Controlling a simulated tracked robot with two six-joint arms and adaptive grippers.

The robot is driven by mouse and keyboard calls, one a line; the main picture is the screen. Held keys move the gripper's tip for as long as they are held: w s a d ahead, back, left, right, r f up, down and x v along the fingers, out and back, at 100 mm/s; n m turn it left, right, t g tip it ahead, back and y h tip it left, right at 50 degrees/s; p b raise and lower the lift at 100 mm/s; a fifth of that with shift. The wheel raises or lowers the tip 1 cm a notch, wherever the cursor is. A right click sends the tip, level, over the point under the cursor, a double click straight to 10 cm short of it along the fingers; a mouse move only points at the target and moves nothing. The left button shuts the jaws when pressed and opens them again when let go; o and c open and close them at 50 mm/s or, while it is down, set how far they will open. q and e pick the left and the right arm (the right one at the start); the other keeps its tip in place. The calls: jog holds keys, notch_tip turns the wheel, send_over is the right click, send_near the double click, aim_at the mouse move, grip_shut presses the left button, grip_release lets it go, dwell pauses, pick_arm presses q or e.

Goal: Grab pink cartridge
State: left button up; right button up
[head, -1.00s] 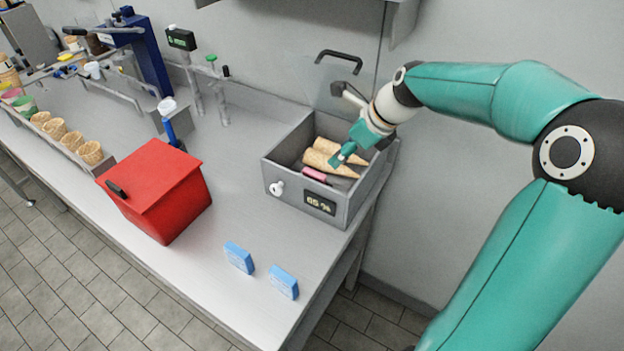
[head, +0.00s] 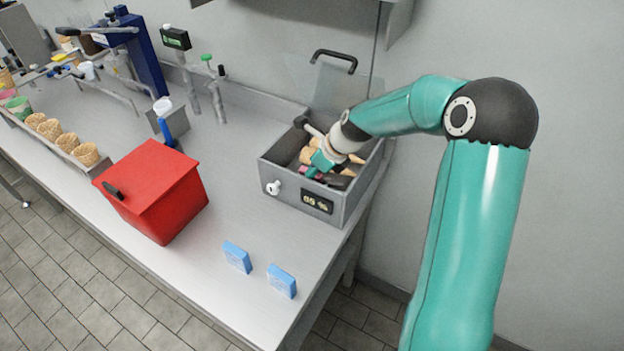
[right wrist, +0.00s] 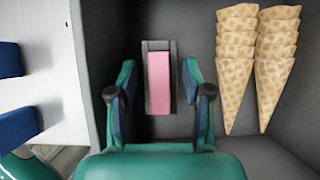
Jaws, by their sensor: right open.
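The pink cartridge (right wrist: 159,85) lies in a dark slot on the floor of the grey box (head: 283,194). In the head view only a small bit of pink shows beside my right gripper (head: 314,170), which hides most of it. In the right wrist view my right gripper (right wrist: 160,70) is open, with one finger on each side of the cartridge. Gaps show between the fingers and the cartridge. My left gripper is not in view.
Stacked waffle cones (right wrist: 235,65) lie in the box, right of the gripper in the wrist view. The box's clear lid (head: 340,88) stands open. A red box (head: 155,190) and blue blocks (head: 238,257) are on the counter (head: 225,205).

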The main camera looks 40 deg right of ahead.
grip_shut()
dwell(0.5)
